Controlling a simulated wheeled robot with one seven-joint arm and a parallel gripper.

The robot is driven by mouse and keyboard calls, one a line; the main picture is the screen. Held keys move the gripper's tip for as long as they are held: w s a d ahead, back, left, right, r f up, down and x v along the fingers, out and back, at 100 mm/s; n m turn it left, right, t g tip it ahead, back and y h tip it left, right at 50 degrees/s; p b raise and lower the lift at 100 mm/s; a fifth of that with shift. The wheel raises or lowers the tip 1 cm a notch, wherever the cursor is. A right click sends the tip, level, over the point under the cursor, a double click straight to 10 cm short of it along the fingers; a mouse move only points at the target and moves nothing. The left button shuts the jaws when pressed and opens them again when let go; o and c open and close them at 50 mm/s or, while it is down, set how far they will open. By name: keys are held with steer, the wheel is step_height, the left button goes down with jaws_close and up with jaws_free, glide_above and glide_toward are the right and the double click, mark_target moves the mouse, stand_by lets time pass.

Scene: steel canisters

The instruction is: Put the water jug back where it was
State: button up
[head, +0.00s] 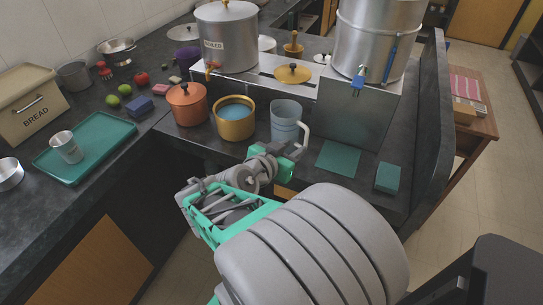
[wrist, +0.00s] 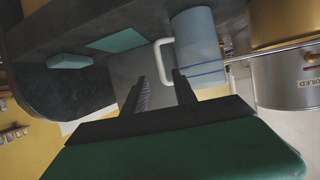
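The water jug (head: 286,118) is a grey-blue cylinder with a white handle on its right side. It stands upright on the dark counter, right of the yellow pot. It also shows in the wrist view (wrist: 198,48), where blue lines ring it. My gripper (head: 298,152) is just in front of the jug at its handle side. In the wrist view its two dark fingers (wrist: 161,85) are apart, and the white handle (wrist: 160,62) appears in line with the gap between them. I cannot tell whether the fingers touch it. Nothing is held.
A yellow pot (head: 235,124) and an orange pot (head: 187,103) stand left of the jug. Steel canisters with taps (head: 228,42) (head: 374,40) stand behind on raised stands. A flat teal mat (head: 339,160) and a teal block (head: 388,178) lie to the right. A dark partition (head: 432,115) bounds the right side.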

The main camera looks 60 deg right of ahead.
steer(key=w+a+f+n+t+y, duration=0.1)
steer(key=w+a+f+n+y, duration=0.15)
steer(key=w+a+n, duration=0.4)
steer(key=w+a+f+n+t+y, duration=0.1)
steer(key=w+a+f+y, duration=0.2)
steer(key=a, duration=0.6)
steer(key=w+a+f+n+t+y, duration=0.1)
steer(key=w+a+n+y, duration=0.35)
steer(key=a, duration=0.35)
steer(key=s+a+r+n+y, duration=0.1)
steer(key=a+n+y, duration=0.2)
steer(key=a+n, duration=0.3)
steer(key=a, duration=0.5)
steer(key=shift+s+a+r+n+g+y, duration=0.2)
steer(key=shift+a+r+n+g+y, duration=0.1)
steer(key=shift+a+g+y, duration=0.1)
steer(key=shift+d, duration=0.1)
